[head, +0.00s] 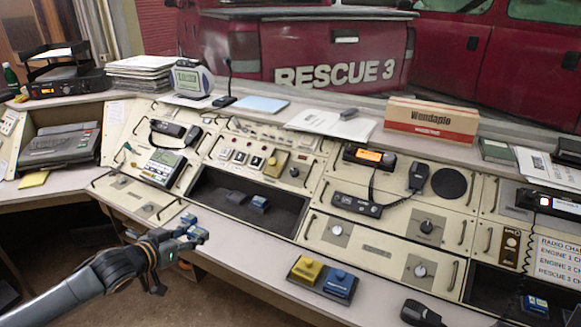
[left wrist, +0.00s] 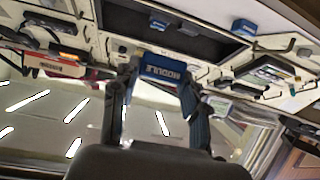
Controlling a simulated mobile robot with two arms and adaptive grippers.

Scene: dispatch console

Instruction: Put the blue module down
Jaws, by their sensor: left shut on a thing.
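My left gripper (head: 192,237) is shut on a blue module (head: 197,234) in front of the desk's front edge. In the left wrist view the module (left wrist: 160,68), lettered "MODULE", sits between the two fingers of the gripper (left wrist: 155,85). Another blue module (head: 188,219) lies on the desk ledge just beyond the gripper. A further blue module (head: 259,204) and a dark block (head: 236,197) lie in the dark recess (head: 215,183) of the console. Whether the held module touches the ledge, I cannot tell. My right gripper is not in view.
A dark tray (head: 322,291) on the ledge holds a yellow block (head: 306,270) and a blue block (head: 340,282). A handset (head: 421,314) lies further right. Another blue module (head: 535,305) sits in the right recess. The ledge (head: 240,245) between gripper and tray is bare.

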